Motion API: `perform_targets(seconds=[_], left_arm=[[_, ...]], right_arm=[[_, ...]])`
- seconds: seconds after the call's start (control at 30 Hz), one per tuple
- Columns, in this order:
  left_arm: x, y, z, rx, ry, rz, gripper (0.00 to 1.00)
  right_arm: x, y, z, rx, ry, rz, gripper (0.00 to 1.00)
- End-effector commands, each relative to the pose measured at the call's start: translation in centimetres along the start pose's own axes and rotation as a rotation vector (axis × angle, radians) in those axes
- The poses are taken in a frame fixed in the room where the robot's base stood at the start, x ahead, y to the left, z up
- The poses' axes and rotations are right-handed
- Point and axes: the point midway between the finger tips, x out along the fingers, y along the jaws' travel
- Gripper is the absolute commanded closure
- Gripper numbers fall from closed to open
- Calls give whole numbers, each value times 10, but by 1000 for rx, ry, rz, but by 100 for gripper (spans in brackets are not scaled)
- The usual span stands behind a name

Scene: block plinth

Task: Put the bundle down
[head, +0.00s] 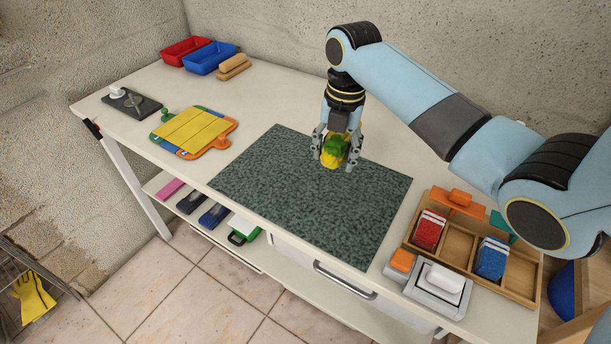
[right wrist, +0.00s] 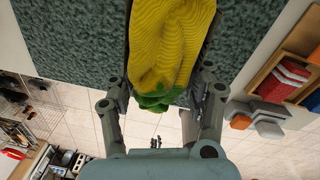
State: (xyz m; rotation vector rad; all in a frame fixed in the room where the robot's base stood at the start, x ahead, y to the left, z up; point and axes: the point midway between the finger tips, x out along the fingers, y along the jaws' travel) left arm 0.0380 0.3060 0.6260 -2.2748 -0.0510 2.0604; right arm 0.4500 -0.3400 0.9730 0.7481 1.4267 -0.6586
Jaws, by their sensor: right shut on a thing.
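The bundle (head: 333,152) is yellow with green on it. In the head view it hangs between the fingers of my right gripper (head: 335,150), over the dark green speckled mat (head: 300,205). In the right wrist view the bundle (right wrist: 168,45) is a ribbed yellow roll with a green part at its near end, between the two fingers of my right gripper (right wrist: 165,95). The gripper is shut on it. I cannot tell whether its underside touches the mat. My left gripper is in neither view.
Right of the mat stands a wooden tray (head: 456,236) with red and blue blocks, beside a grey box with a white handle (head: 443,280). At the left lie a yellow-slatted board (head: 193,131) and a dark plate (head: 131,104). Red (head: 186,50) and blue bins (head: 209,58) stand behind. Most of the mat is clear.

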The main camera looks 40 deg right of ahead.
Motion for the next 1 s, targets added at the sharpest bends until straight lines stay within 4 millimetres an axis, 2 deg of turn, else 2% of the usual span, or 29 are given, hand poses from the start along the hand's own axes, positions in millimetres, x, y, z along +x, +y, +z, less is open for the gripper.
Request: perform_targets(seconds=[0.03, 0.1, 0.3, 0.43, 0.6, 0.7, 1.0], left_arm=[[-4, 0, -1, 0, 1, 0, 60], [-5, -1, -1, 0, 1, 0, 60], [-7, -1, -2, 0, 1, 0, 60], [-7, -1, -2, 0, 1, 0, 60], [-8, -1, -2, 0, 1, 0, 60], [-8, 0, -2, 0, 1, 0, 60], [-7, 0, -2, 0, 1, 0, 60]], right_arm=[[7, 13, -8, 1, 5, 3, 89], [18, 27, -16, 0, 5, 3, 89], [38, 51, -29, 0, -1, 1, 89], [46, 54, -32, 0, -1, -1, 89], [73, 52, -32, 0, -1, -3, 89], [81, 52, -31, 0, -2, -1, 89], [83, 52, -31, 0, -3, 0, 89]])
